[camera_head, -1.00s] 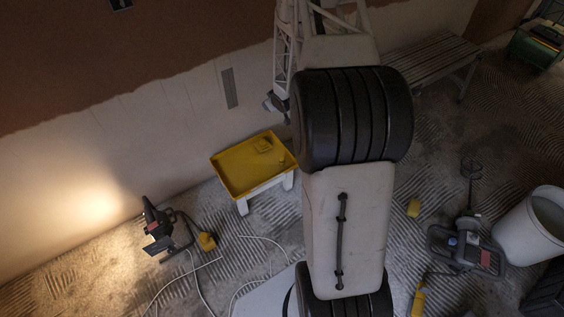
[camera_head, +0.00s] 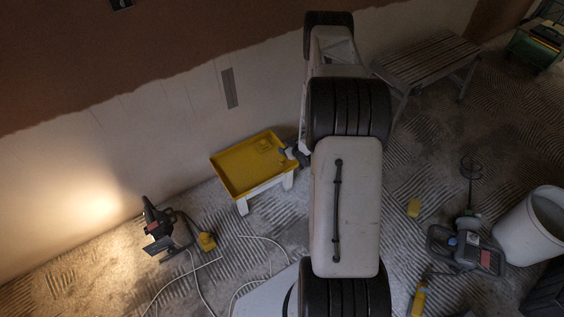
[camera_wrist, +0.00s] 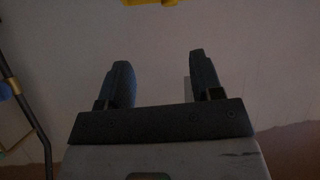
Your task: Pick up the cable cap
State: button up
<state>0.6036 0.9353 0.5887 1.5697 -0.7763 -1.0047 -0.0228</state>
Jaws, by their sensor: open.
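I cannot make out the cable cap for sure in either view. A yellow tray (camera_head: 232,185) stands on white legs against the wall in the head view. A small yellow shape (camera_head: 262,145) shows inside it near its far edge, too small and too alike in colour to name. My gripper (camera_head: 293,155) is at the tray's right edge, partly hidden behind my arm. In the wrist view my gripper (camera_wrist: 162,72) is open, with nothing between its two dark fingers. A yellow thing (camera_wrist: 150,2) is cut off by the top edge there.
A work lamp (camera_head: 158,228) and a yellow block (camera_head: 207,241) with cables lie on the floor at left. A slatted bench (camera_head: 425,60) stands at the back right. A mixer (camera_head: 466,247) and a white bucket (camera_head: 530,228) are at right. The plastered wall is close behind the tray.

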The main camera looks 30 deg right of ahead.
aim_at(283, 160)
jog(key=shift+t+y, duration=0.3)
jog(key=shift+t, duration=0.2)
jog(key=s+f, duration=0.1)
jog(key=f, duration=0.1)
jog(key=s+f, duration=0.1)
jog(key=f, duration=0.1)
jog(key=s+f, duration=0.2)
jog(key=f, duration=0.1)
jog(key=shift+a+f, duration=0.1)
jog(key=shift+a, duration=0.25)
jog(key=shift+x, duration=1.25)
jog(key=shift+x, duration=2.6)
jog(key=shift+a, duration=0.1)
jog(key=c, duration=1)
